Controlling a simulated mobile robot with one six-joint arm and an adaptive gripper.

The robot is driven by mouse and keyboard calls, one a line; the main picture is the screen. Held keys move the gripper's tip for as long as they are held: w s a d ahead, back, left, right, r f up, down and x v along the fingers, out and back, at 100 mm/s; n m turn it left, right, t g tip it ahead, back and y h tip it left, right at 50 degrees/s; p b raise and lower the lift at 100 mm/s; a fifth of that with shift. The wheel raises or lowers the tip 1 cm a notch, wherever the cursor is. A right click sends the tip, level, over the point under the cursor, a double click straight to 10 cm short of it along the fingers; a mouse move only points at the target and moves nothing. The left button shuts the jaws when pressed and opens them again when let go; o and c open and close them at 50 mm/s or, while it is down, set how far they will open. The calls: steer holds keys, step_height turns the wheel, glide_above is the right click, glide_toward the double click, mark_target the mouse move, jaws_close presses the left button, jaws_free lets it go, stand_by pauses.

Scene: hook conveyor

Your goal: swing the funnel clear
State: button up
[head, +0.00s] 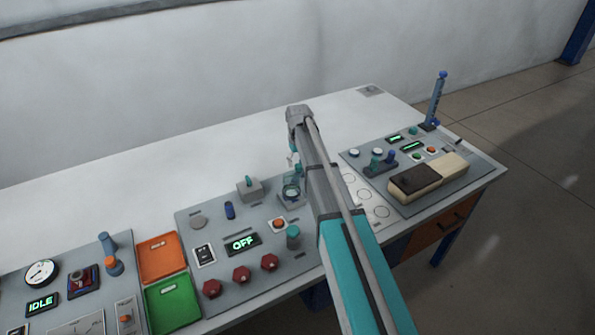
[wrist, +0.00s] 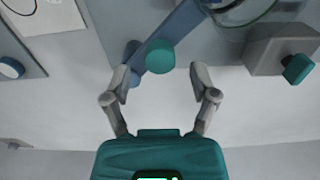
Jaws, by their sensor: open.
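The round rim (wrist: 240,10) of what looks like the funnel shows at the top edge of the wrist view, cut off by the frame. A blue swing arm (wrist: 185,35) runs down and left from it to a blue post (wrist: 132,58). A teal knob (wrist: 160,56) stands on this arm. My gripper (wrist: 160,74) is open, with a fingertip on either side of the knob and gaps between. My gripper's fingers are hard to make out there.
Red knobs (head: 241,274) and an OFF display (head: 242,243) sit nearer. The bench's back strip is clear.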

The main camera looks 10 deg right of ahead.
steer(key=shift+f+b, duration=0.9)
steer(key=shift+f, duration=0.25)
jaws_close()
